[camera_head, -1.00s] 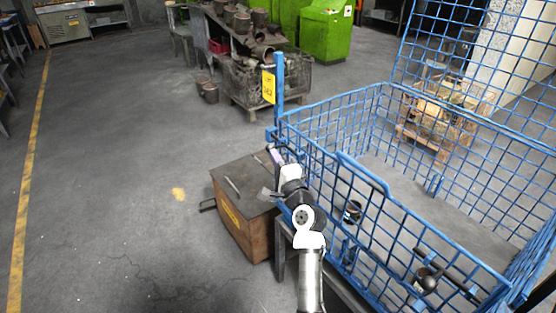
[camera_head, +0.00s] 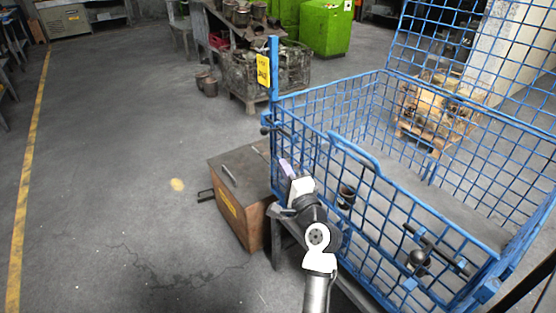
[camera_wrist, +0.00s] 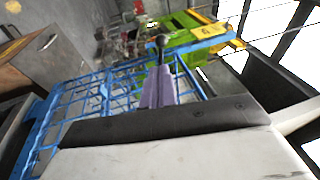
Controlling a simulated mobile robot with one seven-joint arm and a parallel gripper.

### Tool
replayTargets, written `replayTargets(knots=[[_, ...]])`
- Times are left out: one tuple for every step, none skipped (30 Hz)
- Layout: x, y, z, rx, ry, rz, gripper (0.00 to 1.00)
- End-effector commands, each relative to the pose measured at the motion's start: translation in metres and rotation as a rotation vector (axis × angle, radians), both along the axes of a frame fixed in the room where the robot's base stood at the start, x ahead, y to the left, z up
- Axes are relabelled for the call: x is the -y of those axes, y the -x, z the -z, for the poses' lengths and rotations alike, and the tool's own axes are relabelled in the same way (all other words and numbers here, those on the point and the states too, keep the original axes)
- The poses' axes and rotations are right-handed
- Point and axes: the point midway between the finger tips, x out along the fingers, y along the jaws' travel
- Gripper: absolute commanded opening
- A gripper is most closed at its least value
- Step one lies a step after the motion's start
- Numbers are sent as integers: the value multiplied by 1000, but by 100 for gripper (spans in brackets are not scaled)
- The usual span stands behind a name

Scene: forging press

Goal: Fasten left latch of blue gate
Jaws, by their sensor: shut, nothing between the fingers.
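The blue gate (camera_head: 352,152) is the front mesh panel of a blue wire cage, standing upright with a raised handle on its top rail. Its left latch (camera_head: 282,132) is a dark bar with a round knob near the left post. In the wrist view a dark latch knob (camera_wrist: 160,42) shows just beyond my fingertips; I cannot tell whether they touch. My gripper (camera_head: 285,165) is in front of the gate's left end, below the left latch. Its pale purple fingers (camera_wrist: 159,85) are shut and empty. My wrist hides part of the gate.
The right latch (camera_head: 436,250), with a dark bar and ball knob, is at the gate's right end. A brown box (camera_head: 238,205) stands close left of the cage. A yellow sign (camera_head: 263,70) hangs on the blue post. Open floor lies left.

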Motion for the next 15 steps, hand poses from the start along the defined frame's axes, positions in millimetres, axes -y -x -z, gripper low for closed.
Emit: replayTargets(knots=[[4, 8, 4, 2, -1, 2, 0], [5, 12, 5, 0, -1, 1, 0], [7, 16, 5, 0, -1, 1, 0], [9, 19, 5, 1, -2, 0, 0], [9, 21, 5, 1, -2, 0, 0], [10, 23, 6, 0, -2, 0, 0], [11, 24, 6, 0, -1, -1, 0], [11, 25, 6, 0, -1, -1, 0], [12, 26, 5, 0, -1, -1, 0], [12, 27, 5, 0, 0, -1, 0], [12, 27, 5, 0, 0, -1, 0], [12, 27, 5, 0, 0, -1, 0], [12, 27, 5, 0, 0, -1, 0], [12, 27, 5, 0, 0, -1, 0], [12, 27, 5, 0, 0, -1, 0]])
